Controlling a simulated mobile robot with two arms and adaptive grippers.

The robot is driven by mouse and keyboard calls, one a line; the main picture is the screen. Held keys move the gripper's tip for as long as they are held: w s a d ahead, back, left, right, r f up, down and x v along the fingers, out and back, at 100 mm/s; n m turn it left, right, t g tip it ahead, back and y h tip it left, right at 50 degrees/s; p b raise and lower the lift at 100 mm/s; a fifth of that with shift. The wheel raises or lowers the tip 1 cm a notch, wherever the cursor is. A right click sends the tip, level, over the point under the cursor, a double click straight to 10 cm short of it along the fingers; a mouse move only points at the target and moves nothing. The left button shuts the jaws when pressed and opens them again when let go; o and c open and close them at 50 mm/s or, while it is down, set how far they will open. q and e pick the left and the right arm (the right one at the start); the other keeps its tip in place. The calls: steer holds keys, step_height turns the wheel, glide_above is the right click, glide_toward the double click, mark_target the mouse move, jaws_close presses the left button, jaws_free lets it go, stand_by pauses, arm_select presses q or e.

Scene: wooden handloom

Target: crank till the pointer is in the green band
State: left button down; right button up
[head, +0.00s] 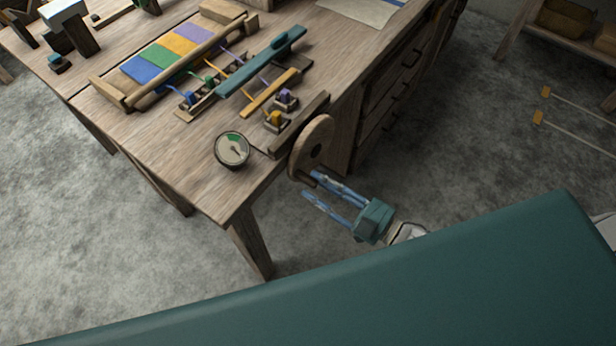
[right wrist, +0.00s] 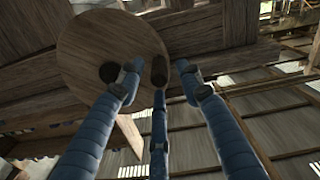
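The round gauge (head: 232,149) lies on the front corner of the loom table, with a green band at the upper part of its pale face. Its dark pointer is too small to read exactly. The wooden crank wheel (head: 316,140) stands at the table's right edge; it also shows in the right wrist view (right wrist: 95,38). A short dark handle (right wrist: 159,71) sticks out from the wheel. My right gripper (head: 312,184) is open beside the wheel's lower rim. In the right wrist view its blue fingers (right wrist: 159,76) are spread around the handle, with gaps visible. My left gripper is not in view.
The loom table (head: 180,155) carries a striped cloth (head: 168,52), a teal bar (head: 262,62) and several coloured spools. Drawers (head: 385,95) are under its right side. The grey floor around my right gripper is clear. A shelf (head: 575,40) stands at the upper right.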

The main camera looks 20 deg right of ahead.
steer(key=shift+x, duration=1.75)
jaws_close()
